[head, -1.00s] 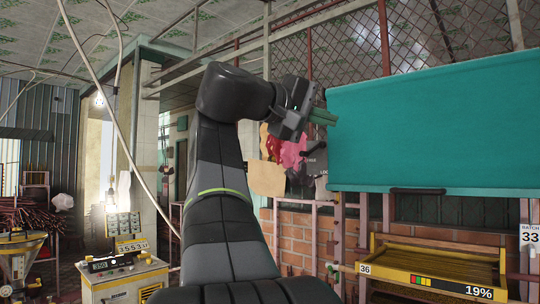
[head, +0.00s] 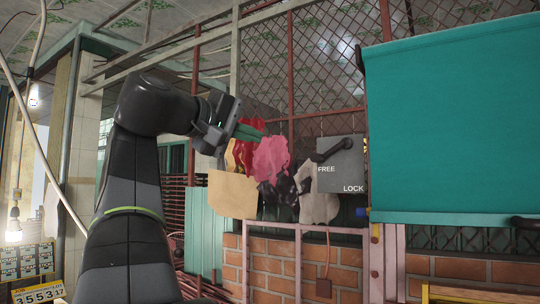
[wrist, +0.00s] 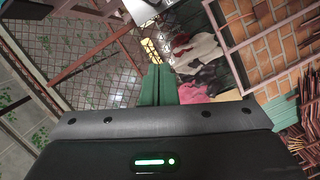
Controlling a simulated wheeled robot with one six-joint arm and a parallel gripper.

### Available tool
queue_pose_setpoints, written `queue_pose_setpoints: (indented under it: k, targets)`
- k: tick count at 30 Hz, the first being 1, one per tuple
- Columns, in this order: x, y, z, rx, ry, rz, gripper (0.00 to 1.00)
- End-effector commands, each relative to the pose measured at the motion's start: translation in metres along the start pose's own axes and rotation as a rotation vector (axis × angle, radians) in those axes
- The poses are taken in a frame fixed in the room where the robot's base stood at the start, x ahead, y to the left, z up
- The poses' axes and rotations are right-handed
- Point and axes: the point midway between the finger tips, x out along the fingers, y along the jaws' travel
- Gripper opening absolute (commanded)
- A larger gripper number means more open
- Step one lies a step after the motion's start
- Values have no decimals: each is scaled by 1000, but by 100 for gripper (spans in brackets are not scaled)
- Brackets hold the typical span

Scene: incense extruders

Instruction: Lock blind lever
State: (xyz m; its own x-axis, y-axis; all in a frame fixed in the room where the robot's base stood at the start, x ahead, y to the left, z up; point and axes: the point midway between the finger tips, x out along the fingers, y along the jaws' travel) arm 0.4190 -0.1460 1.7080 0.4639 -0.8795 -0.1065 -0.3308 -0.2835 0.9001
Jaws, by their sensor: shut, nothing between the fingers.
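A grey lever plate (head: 351,172) marked FREE at its left and LOCK at its lower right is on the wall by the mesh. Its dark lever (head: 331,150) extends left and slightly down from the pivot, its end just above the word FREE. The teal blind (head: 450,115) hangs to the right of the plate. My gripper (head: 250,132) is left of the lever, apart from it, with its green fingers pointing right. In the wrist view my gripper (wrist: 158,84) shows its green fingers together and empty. The lever cannot be made out clearly there.
Pink and red cloths (head: 270,158), a tan cloth (head: 232,194) and a pale cloth (head: 319,195) hang beside and below the lever plate. A mesh screen (head: 330,70) is behind. A brick wall (head: 271,262) and pink posts stand below.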

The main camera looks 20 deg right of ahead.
Motion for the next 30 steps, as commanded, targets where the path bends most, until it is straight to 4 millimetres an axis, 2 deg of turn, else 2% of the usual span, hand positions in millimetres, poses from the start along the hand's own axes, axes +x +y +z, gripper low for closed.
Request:
queue_pose_setpoints:
  k: [11,16,20,30]
  targets:
    - [0,0,0,0,0,0,0]
    - [8,0,0,-1,-3,1,0]
    - [24,1,0,-2,-5,1,0]
    - [79,2,0,-1,-5,1,0]
